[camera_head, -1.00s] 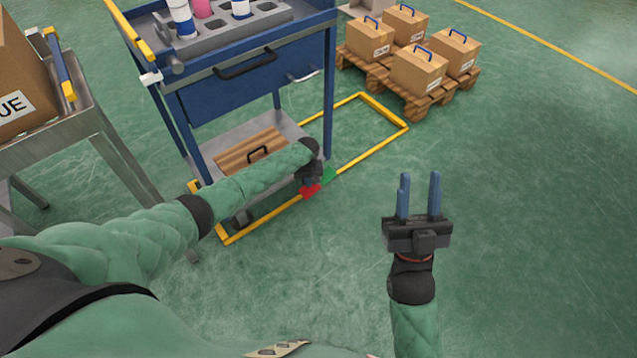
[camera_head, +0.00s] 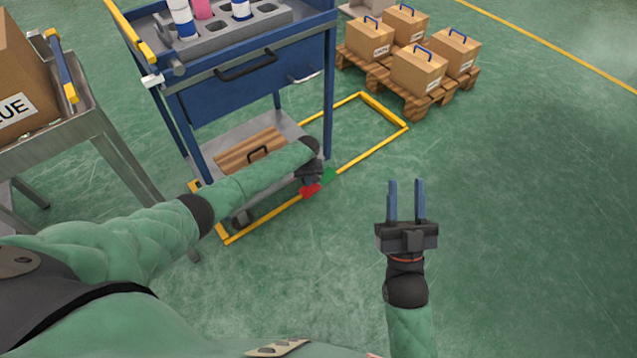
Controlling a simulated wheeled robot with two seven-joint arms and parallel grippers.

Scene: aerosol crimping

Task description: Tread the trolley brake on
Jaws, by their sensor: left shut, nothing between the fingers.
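The blue trolley (camera_head: 230,85) stands inside a yellow floor frame. At its lower front right corner are a red pedal (camera_head: 310,191) and a green pedal (camera_head: 328,176) side by side, near the floor. My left gripper (camera_head: 311,180) points down at this corner, right over the red pedal. It is shut and empty; its fingertips are mostly hidden, and I cannot tell whether they touch the pedal. My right gripper (camera_head: 406,202) is open and empty, out over bare floor to the right of the trolley.
A wooden case (camera_head: 250,150) lies on the trolley's lower shelf, and a grey rack (camera_head: 225,32) is on top. A metal table (camera_head: 85,125) with a carton stands at left. A pallet (camera_head: 423,101) with boxes is behind. The floor at right is clear.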

